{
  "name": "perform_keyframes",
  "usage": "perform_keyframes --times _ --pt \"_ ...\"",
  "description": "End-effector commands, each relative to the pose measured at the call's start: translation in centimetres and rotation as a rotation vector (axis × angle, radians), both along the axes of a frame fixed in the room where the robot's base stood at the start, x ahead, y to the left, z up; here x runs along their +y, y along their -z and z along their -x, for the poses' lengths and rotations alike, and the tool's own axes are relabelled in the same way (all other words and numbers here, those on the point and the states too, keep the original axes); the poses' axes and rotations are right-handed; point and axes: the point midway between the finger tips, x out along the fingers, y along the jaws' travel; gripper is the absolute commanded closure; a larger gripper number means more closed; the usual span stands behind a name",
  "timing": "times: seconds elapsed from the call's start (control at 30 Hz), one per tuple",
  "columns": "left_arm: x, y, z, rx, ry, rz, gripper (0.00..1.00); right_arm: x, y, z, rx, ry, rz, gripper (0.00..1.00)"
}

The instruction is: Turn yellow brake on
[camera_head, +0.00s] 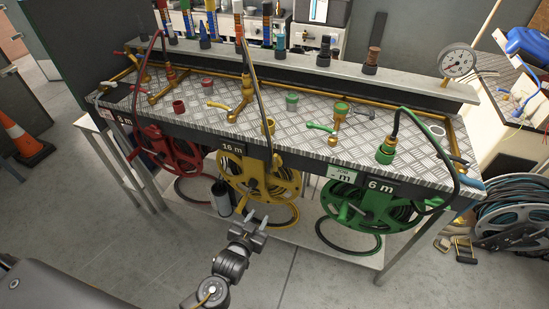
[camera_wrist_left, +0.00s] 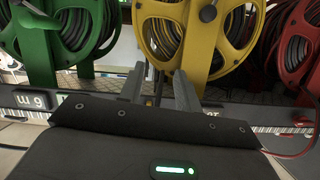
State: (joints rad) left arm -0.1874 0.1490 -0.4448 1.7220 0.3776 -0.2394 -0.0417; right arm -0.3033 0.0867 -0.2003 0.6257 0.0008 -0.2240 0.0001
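The yellow hose reel (camera_head: 262,178) hangs under the front edge of the bench, between the red and green reels. In the left wrist view the yellow reel (camera_wrist_left: 182,50) fills the upper middle, with a grey knob (camera_wrist_left: 208,13) on it near the top edge. I cannot tell for sure which part is the brake. My left gripper (camera_head: 252,222) is in front of and below the yellow reel, apart from it. In the left wrist view its two fingers (camera_wrist_left: 160,88) are spread with nothing between them. My right gripper is not in view.
The red reel (camera_head: 170,150) hangs to the left and the green reel (camera_head: 372,205) to the right. Above them is the metal bench top (camera_head: 335,150) with valves and hoses. The floor in front is clear.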

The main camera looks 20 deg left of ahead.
Motion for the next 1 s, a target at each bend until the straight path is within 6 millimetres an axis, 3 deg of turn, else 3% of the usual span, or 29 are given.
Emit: perform_keyframes --times 0.03,0.1,0.2,0.3,0.57,1.0 --pt "-0.6 -4.4 -0.8 -0.078 -0.002 0.032 0.66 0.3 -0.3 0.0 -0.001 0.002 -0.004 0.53" --pt "-1.0 -9.0 -1.2 -0.162 -0.009 0.072 0.66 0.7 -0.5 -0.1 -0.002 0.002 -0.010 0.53" --pt "-1.3 -13.3 -1.3 -0.240 -0.014 0.114 0.66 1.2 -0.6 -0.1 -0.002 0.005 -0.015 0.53" --pt "-1.4 -15.5 -1.2 -0.279 -0.017 0.136 0.66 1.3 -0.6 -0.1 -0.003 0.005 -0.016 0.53" --pt "-1.5 -16.1 -1.9 -0.289 -0.016 0.141 0.66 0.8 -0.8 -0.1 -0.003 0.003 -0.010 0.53" --pt "-1.9 -16.1 -9.4 -0.289 -0.018 0.141 0.66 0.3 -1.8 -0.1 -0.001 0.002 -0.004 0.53"
